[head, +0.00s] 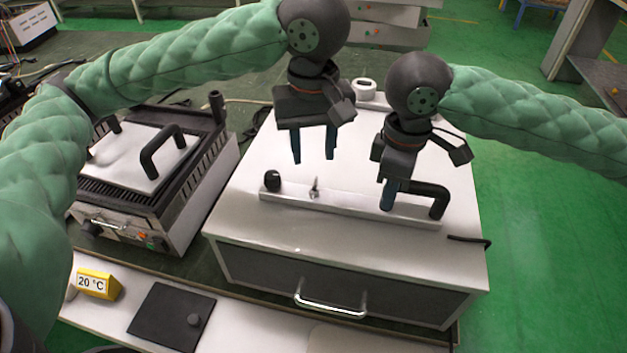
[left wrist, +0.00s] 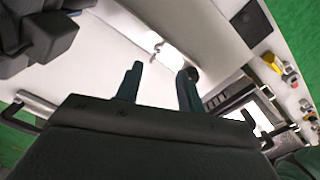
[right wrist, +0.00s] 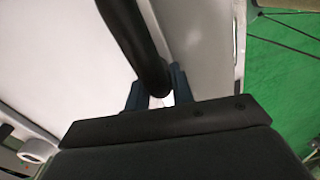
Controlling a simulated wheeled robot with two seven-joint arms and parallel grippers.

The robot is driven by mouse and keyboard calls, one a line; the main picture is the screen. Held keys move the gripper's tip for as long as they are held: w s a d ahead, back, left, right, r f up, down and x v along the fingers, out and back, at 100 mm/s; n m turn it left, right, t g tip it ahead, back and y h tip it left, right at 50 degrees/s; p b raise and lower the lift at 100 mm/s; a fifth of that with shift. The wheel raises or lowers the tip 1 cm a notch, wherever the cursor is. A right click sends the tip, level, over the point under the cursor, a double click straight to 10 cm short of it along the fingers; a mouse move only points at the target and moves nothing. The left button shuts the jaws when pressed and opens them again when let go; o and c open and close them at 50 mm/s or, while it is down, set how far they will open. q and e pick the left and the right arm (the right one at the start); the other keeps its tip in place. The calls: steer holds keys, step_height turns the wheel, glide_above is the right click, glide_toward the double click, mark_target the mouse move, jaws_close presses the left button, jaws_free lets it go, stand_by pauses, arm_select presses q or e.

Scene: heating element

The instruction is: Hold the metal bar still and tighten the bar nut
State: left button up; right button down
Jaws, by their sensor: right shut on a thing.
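The metal bar (head: 340,209) lies across the white box top, with a black knob (head: 272,180) at its left end and a black handle (head: 428,190) at its right end. The bar nut (head: 314,190) is a small metal piece standing on the bar, left of its middle; it also shows in the left wrist view (left wrist: 157,48). My right gripper (head: 389,196) is shut on the black handle, which passes between its fingers in the right wrist view (right wrist: 157,92). My left gripper (head: 314,160) is open and empty, pointing down above and just behind the nut.
The white box (head: 345,245) has a front handle (head: 330,305). A contact grill (head: 150,165) stands to the left. A yellow 20 °C sign (head: 97,283) and a black plate (head: 172,315) lie at the front. A white ring (head: 364,89) sits at the back of the box.

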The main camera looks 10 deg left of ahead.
mark_target(313, 190)
arm_select(q)
step_height(313, 190, down, 8)
steer(key=shift+f, duration=0.25)
jaws_close()
stand_by(0.3)
